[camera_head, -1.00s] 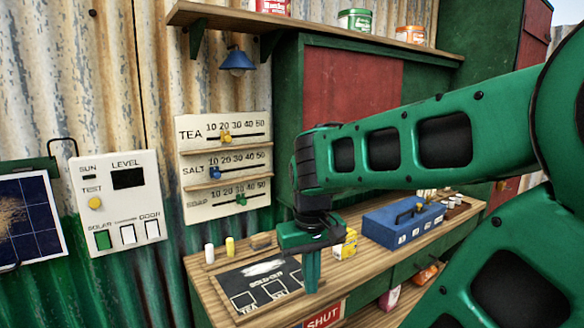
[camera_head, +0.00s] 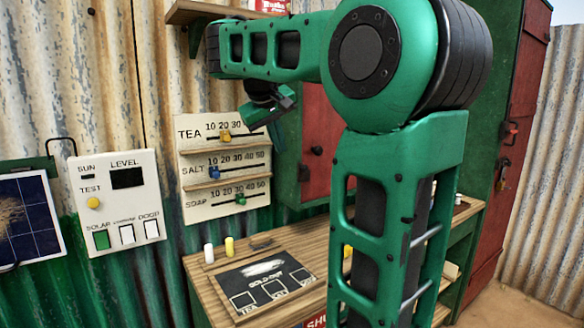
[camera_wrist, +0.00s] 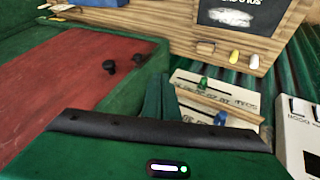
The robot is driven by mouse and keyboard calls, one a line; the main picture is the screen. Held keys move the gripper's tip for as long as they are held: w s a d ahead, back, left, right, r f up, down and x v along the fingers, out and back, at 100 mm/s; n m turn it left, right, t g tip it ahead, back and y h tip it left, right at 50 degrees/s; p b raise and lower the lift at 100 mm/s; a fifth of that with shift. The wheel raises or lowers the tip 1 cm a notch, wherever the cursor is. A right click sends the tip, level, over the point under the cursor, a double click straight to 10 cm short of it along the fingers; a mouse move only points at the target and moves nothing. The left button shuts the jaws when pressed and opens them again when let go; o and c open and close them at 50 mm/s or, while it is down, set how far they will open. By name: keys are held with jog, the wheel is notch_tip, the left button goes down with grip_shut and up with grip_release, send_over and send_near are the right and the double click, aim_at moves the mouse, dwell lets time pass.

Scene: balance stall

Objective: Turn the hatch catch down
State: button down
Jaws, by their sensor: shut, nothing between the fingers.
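The hatch is a red panel (camera_head: 318,120) in a green frame, on the wall behind my arm. In the wrist view the red panel (camera_wrist: 70,90) fills the left. A dark knob-like piece (camera_head: 316,150) sits at the hatch's left part; the wrist view shows two dark pieces there, one on the red panel (camera_wrist: 109,67) and one by the green frame (camera_wrist: 138,59). I cannot tell which is the catch, or how it is turned. My gripper (camera_head: 276,130) is shut and empty, left of the hatch, apart from the dark pieces. My arm hides much of the hatch.
A price board (camera_head: 224,188) with sliders is close to my gripper. A switch panel (camera_head: 119,203) hangs further left. The counter (camera_head: 205,280) below holds a chalkboard (camera_head: 266,278) and small bottles. A shelf (camera_head: 185,14) runs above. A red door (camera_head: 510,130) stands right.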

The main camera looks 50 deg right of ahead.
aim_at(297, 164)
jog(key=shift+f, duration=0.1)
jog(key=shift+w+d+f, duration=0.25)
jog(key=shift+d+f, duration=1.05)
jog(key=shift+d, duration=0.25)
jog(key=shift+w+d+f, duration=0.3)
jog(key=shift+d+f, duration=1.05)
jog(key=shift+d, duration=0.2)
jog(key=shift+w+d+f, duration=0.25)
jog(key=shift+d+f, duration=1.05)
jog(key=shift+d, duration=0.25)
jog(key=shift+s, duration=0.1)
jog(key=shift+r+y, duration=0.1)
jog(key=shift+y, duration=0.2)
